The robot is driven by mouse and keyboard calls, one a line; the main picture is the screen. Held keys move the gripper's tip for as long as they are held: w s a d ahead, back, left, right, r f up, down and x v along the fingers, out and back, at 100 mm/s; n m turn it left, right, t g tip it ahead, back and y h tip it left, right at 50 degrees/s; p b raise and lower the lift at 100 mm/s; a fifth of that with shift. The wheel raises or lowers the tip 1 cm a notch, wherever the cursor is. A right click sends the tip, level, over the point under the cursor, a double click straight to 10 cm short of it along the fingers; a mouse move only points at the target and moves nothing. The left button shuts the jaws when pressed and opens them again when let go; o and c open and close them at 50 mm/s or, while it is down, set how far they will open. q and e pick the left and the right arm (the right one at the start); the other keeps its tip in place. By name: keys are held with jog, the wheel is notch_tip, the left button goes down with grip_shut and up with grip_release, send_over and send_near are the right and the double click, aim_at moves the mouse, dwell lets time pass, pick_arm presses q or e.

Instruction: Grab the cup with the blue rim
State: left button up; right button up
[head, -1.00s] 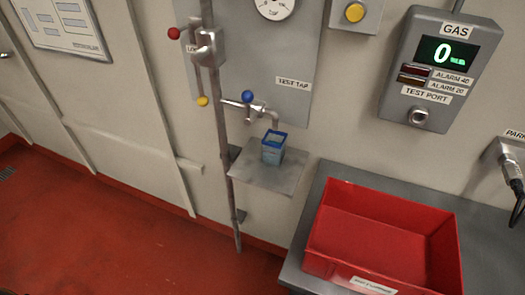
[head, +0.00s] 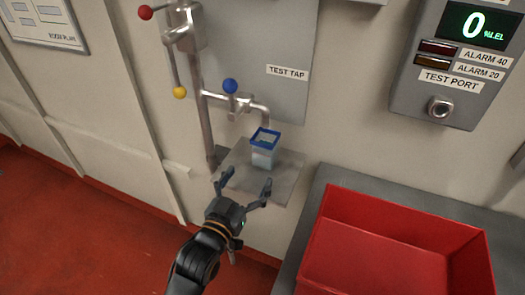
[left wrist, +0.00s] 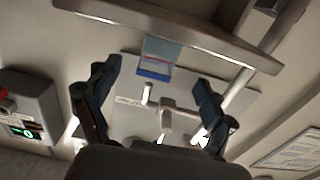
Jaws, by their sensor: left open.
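The cup with the blue rim (head: 264,150) stands upright on a small metal shelf (head: 284,187) below the test tap (head: 240,103). Its body is pale and see-through. My left gripper (head: 244,181) is open and empty, in front of the shelf and a little to the left of the cup, apart from it. In the left wrist view the cup (left wrist: 158,62) shows between the two spread fingers (left wrist: 152,95), beyond their tips, with its blue rim toward the gripper's side of the picture. My right gripper is not in view.
A red tray (head: 385,215) sits on a grey bench to the right of the shelf. A vertical pipe (head: 200,110) runs beside the shelf on the left, and the tap's spout hangs just above the cup. Open floor (head: 80,230) lies at the left.

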aim_at(261, 159)
pick_arm(q)
jog(key=x, duration=0.5)
jog(key=p+x, duration=0.1)
jog(key=x, duration=0.5)
jog(key=shift+w+f, duration=0.2)
jog(key=c, duration=1.1)
